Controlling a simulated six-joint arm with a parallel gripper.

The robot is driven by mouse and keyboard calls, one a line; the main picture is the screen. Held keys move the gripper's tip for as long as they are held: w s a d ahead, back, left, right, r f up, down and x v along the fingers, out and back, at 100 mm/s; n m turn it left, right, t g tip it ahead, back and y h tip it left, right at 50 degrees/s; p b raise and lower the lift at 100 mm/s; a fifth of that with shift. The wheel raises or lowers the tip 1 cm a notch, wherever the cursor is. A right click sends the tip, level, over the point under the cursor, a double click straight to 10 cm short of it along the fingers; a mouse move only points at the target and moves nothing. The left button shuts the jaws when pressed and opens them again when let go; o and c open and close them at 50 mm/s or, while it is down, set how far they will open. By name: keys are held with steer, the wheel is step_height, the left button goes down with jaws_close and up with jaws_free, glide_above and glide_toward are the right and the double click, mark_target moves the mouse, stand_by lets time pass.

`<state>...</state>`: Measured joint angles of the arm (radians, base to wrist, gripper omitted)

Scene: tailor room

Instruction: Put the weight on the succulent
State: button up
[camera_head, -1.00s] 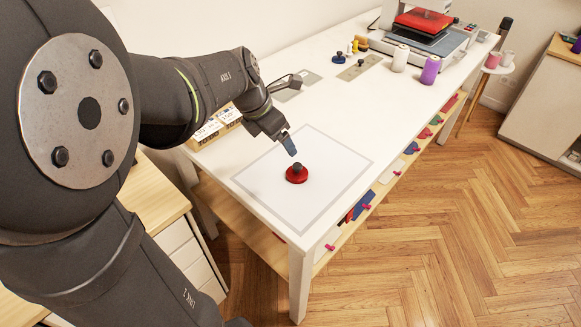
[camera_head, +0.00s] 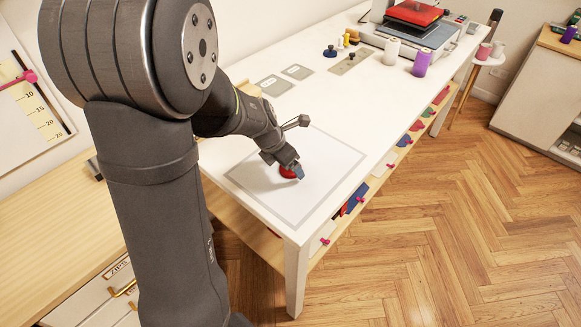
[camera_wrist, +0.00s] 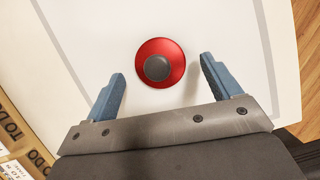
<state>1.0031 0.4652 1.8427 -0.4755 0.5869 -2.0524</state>
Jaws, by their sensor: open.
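The weight is a round red disc with a dark grey knob on top. It lies on the pale sheet with a grey border at the near end of the white table. In the wrist view the weight (camera_wrist: 160,64) sits between the two blue fingertips of my gripper (camera_wrist: 163,68), with a gap on each side. In the head view my gripper (camera_head: 292,171) is right at the weight (camera_head: 287,171) and partly hides it. My gripper is open and holds nothing. I see no succulent in either view.
Two grey plates (camera_head: 273,85) and a longer plate (camera_head: 347,62) lie farther back on the white table (camera_head: 345,108). A white spool (camera_head: 391,51), a purple spool (camera_head: 422,64) and a press (camera_head: 415,35) stand beyond. Room right of the sheet is clear.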

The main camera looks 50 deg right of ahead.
steer(key=shift+x, duration=0.85)
steer(key=shift+r, duration=0.1)
steer(key=c, duration=1.4)
steer(key=shift+r, duration=0.1)
steer(key=shift+c, duration=0.2)
